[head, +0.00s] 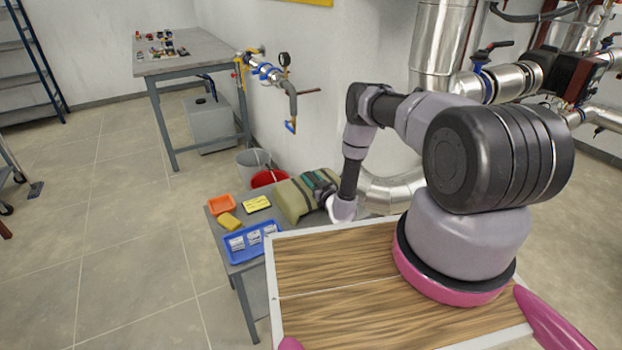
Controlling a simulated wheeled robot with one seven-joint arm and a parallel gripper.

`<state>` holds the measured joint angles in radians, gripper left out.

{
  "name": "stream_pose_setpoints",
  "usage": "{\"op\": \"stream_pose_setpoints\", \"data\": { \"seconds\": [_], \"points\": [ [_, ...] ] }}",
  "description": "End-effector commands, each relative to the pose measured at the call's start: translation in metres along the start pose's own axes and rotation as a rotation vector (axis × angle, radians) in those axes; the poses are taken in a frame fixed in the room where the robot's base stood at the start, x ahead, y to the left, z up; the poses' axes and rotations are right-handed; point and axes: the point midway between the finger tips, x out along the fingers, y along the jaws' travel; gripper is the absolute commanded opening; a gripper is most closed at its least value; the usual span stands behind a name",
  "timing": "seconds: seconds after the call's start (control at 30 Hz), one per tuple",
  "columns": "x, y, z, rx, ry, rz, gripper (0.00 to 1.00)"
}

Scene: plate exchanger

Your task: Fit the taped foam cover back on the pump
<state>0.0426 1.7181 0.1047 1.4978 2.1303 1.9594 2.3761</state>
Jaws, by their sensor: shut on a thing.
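An olive-green block with dark teal bands (291,202), which looks like the taped foam cover, is at the back right of the low grey table. My gripper (334,208) is at its right end, at the table's edge. The gripper is shut on it, though the fingertips are small and partly hidden. I cannot tell whether the block rests on the table or is lifted. A dark unit with red parts (570,75), which may be the pump, sits among the pipes at the upper right.
The low table (232,262) also holds an orange tray (222,204), a yellow sponge (229,222), a yellow box (257,203) and a blue tray (235,257). A valve pipe (268,72) juts from the wall.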

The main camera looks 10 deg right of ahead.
Motion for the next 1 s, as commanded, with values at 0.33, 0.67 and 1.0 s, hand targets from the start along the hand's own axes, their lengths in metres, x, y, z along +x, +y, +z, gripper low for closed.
{"op": "stream_pose_setpoints", "data": {
  "seconds": [0.33, 0.67, 1.0],
  "points": [
    [0.0, 0.0, 0.002, 0.0, -0.001, 0.0, 0.75],
    [-0.02, 0.002, 0.0, 0.003, -0.004, 0.004, 0.75],
    [-0.092, 0.002, 0.0, 0.004, -0.003, 0.005, 0.75]
  ]
}}
